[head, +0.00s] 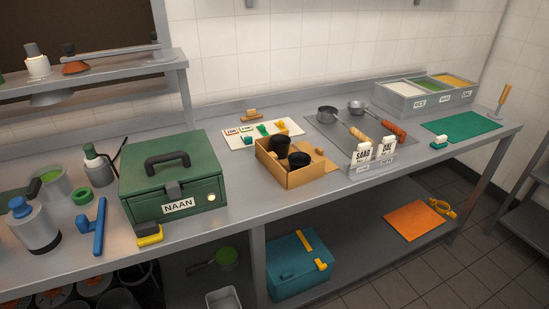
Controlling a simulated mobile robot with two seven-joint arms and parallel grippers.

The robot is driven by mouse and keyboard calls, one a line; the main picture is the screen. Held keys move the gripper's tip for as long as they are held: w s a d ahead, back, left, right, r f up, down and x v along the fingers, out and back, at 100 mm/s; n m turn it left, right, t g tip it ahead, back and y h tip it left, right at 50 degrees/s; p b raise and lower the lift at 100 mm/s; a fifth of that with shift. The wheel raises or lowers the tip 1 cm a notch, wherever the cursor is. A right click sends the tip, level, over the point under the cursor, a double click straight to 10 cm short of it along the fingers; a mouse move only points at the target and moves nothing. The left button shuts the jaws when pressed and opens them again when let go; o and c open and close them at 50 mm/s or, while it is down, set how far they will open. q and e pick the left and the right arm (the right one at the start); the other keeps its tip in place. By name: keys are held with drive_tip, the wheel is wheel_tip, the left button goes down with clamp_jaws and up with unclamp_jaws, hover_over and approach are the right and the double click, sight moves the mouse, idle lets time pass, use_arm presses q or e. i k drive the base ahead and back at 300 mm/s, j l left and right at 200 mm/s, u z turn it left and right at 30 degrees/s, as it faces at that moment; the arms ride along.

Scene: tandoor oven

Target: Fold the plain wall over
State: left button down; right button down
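A small brown cardboard box (284,177) stands open on the steel counter, near its middle. Two dark round cups sit in it, a nearer one (299,160) and a farther one (281,146). Its near and left walls stand up. At its right side a flat brown panel (324,166) appears to lie out on the counter. I cannot tell which wall is the plain one, and the cups hide part of the inside. Neither of my grippers is in view.
A green NAAN box (172,165) stands left of the cardboard box. A label rack (372,167) with SAAG and DAL cards is close on the right. A white card board (262,131) lies behind. The counter in front of the cardboard box (270,207) is clear.

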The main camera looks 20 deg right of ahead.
sight(317, 153)
drive_tip(key=l+u, duration=0.15)
drive_tip(key=l, duration=0.35)
drive_tip(key=l+u, duration=0.1)
drive_tip(key=l, duration=0.4)
drive_tip(key=l+u, duration=0.15)
drive_tip(key=l, duration=0.35)
drive_tip(key=k+l+u, duration=0.15)
drive_tip(key=l, duration=0.3)
drive_tip(key=k+l+u, duration=0.15)
drive_tip(key=l, duration=0.35)
drive_tip(key=l+u, duration=0.1)
drive_tip(key=l, duration=0.4)
drive_tip(key=k+l+u, duration=0.15)
drive_tip(key=l, duration=0.3)
